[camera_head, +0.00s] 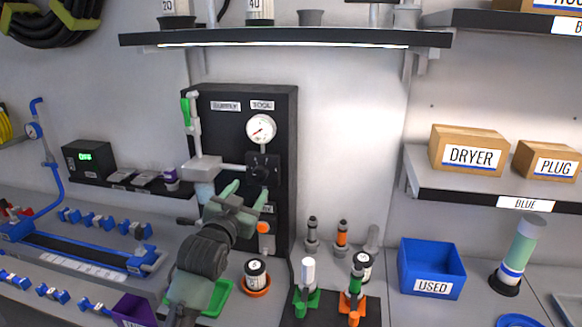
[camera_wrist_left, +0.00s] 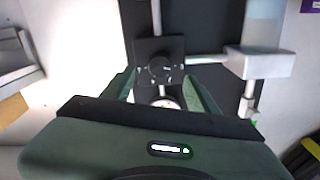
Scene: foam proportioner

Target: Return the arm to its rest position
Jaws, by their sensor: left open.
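My left arm comes up from the bottom of the head view. My left gripper (camera_head: 246,193) is open in front of the black panel (camera_head: 282,140), just below its round dark knob block (camera_head: 263,167). In the left wrist view the two green fingers (camera_wrist_left: 161,84) stand apart, with the knob block (camera_wrist_left: 160,62) beyond and between them. Nothing is visible held in the fingers. I cannot tell from these views whether a finger touches the panel parts. My right gripper is in neither view.
A pressure gauge (camera_head: 261,129) and a grey valve body (camera_head: 202,168) are close to the gripper. A shelf (camera_head: 290,39) hangs above. Below stand an orange-based jar (camera_head: 256,275), a white-topped tool (camera_head: 308,273), and a blue USED bin (camera_head: 431,270) to the right.

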